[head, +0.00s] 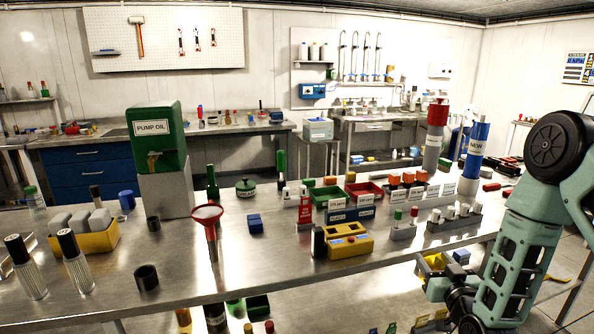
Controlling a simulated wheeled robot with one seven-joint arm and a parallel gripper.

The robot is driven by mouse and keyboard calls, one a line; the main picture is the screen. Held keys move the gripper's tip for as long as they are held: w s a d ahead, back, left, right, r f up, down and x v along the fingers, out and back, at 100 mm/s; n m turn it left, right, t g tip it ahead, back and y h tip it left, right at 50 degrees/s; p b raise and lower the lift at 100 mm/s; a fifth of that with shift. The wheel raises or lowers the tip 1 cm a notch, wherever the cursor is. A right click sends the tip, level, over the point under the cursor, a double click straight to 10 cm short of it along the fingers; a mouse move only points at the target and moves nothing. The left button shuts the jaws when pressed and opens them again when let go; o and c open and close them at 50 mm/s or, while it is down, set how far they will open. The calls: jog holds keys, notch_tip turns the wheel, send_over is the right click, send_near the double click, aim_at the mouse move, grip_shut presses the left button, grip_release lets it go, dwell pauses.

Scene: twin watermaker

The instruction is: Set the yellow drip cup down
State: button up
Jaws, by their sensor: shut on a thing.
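My gripper (432,282) is low at the right, beyond the front edge of the steel table and below the level of its top. It is shut on a small yellow object, the yellow drip cup (434,262). The cup shows only in part at the gripper's end; my arm and gripper hide the rest. I cannot tell whether the cup is upright or touches anything.
The long steel table (270,263) is crowded: a green pump oil tank (158,140), a red funnel (208,212), a yellow box (348,241), and small racks at the right. Bare steel shows along its front middle. Several small items stand below the front edge.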

jog(key=s+d+f+y, duration=0.1)
jog(key=s+f, duration=0.7)
jog(key=f, duration=0.4)
jog(key=s+a+f+h, duration=0.1)
jog(key=s, duration=0.5)
jog(key=shift+s+a+f, duration=0.25)
jog(key=shift+s+a, duration=0.1)
jog(key=shift+a, duration=0.05)
jog(key=shift+a, duration=0.1)
jog(key=shift+w, duration=0.1)
